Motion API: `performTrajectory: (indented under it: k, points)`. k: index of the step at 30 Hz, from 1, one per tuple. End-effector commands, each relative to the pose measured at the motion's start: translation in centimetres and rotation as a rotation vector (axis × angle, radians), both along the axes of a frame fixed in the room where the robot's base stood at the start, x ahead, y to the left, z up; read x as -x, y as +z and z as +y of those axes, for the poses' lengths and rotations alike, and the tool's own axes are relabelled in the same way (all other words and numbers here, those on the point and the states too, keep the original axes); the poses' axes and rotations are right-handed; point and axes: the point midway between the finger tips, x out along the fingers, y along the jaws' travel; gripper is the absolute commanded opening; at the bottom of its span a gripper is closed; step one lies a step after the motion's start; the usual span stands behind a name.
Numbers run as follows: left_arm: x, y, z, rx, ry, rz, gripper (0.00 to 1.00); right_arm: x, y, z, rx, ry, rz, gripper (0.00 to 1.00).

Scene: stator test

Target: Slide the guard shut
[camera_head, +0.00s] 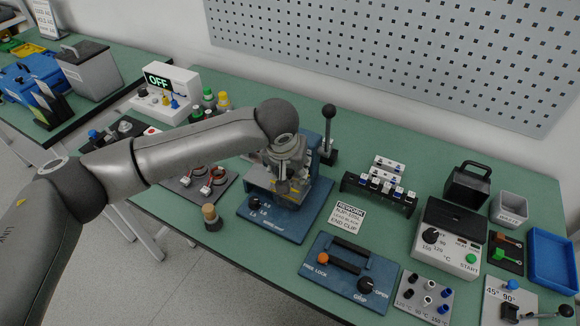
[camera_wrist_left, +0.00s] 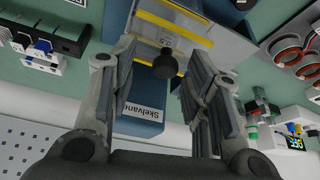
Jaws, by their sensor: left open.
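The blue press station (camera_head: 262,224) stands mid-table, with its column behind my left arm. Its guard is a clear panel with yellow edge strips, seen in the left wrist view (camera_wrist_left: 190,42). A black round knob (camera_wrist_left: 166,65) sticks out from the guard. My left gripper (camera_head: 285,180) is over the station and hides much of it in the head view. In the left wrist view the gripper (camera_wrist_left: 163,72) is open, with one finger on each side of the knob and visible gaps to it. My right gripper is not in view.
A black-knobbed lever (camera_head: 329,112) stands right behind the station. A cork-topped bottle (camera_head: 211,217) is at the front left. A rack of small parts (camera_head: 378,195), a blue lock fixture (camera_head: 345,285) and a heater box (camera_head: 446,250) are to the right. A pegboard (camera_head: 400,50) closes the back.

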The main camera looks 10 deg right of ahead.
Motion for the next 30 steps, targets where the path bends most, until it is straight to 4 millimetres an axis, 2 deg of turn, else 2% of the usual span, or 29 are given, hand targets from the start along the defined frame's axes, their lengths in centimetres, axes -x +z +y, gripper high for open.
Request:
performTrajectory:
  k: [4,7,15,21,30]
  points:
    - [0.1,0.6,0.1,0.002,0.000,-0.001,0.44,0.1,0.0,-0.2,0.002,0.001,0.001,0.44]
    - [0.6,1.9,0.2,0.001,-0.001,-0.002,0.44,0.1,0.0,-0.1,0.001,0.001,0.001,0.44]
    - [2.7,7.2,1.1,0.003,-0.002,-0.002,0.44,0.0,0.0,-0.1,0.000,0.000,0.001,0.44]
    - [3.8,10.1,1.5,0.001,-0.002,-0.001,0.44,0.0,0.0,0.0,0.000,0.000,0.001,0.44]
    - [4.3,11.1,1.8,0.000,0.000,0.000,0.44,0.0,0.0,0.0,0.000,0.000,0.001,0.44]
